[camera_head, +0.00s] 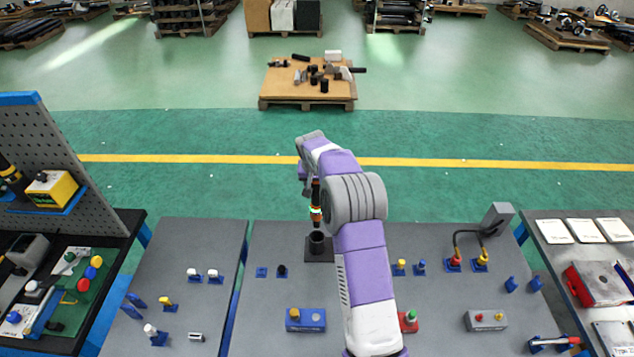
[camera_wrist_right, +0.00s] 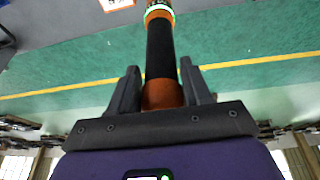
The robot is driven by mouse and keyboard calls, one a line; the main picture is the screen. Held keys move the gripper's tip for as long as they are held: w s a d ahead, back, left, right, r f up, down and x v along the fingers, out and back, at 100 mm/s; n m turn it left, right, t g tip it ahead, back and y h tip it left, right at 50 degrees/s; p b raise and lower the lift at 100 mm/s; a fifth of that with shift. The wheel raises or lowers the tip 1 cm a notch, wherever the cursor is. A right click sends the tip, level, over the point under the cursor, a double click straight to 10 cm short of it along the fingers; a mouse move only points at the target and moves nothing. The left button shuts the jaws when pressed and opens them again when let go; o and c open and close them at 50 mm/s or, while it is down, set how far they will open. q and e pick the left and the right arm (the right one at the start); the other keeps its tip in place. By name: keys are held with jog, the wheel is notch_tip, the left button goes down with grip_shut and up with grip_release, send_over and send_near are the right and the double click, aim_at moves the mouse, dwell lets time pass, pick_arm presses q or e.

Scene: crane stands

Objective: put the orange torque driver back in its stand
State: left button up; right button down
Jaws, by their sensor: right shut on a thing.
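The orange torque driver (camera_head: 316,212) hangs upright from my right gripper (camera_head: 309,186), with a dark body, orange bands and a lit green ring. Below it, the stand (camera_head: 319,252) is a black cup on a dark square base on the middle table. The driver's lower end is right over the cup's mouth; I cannot tell whether it is just above or slightly inside. In the right wrist view, the two fingers of the gripper (camera_wrist_right: 160,76) flank the driver's dark grip (camera_wrist_right: 160,50), with its orange end between them. My left gripper is not in view.
Yellow and blue fixtures (camera_head: 410,268) and a cabled grey device (camera_head: 497,218) are to the right.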

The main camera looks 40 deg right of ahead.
jog(key=b, duration=0.4)
send_over(317, 213)
jog(key=w, duration=0.1)
jog(key=shift+d+f, duration=0.2)
jog(key=shift+f, duration=1.15)
jog(key=shift+d+f, duration=0.2)
jog(key=shift+f, duration=1.15)
jog(key=shift+n, duration=0.4)
jog(key=shift+f+b, duration=0.2)
jog(key=shift+b, duration=0.1)
jog(key=shift+f+b, duration=3.25)
jog(key=shift+f, duration=1.25)
jog(key=shift+c, duration=2.4)
grip_release()
jog(key=shift+r, duration=0.1)
jog(key=shift+o, duration=0.3)
jog(key=shift+s+f, duration=0.15)
jog(key=shift+f, duration=0.05)
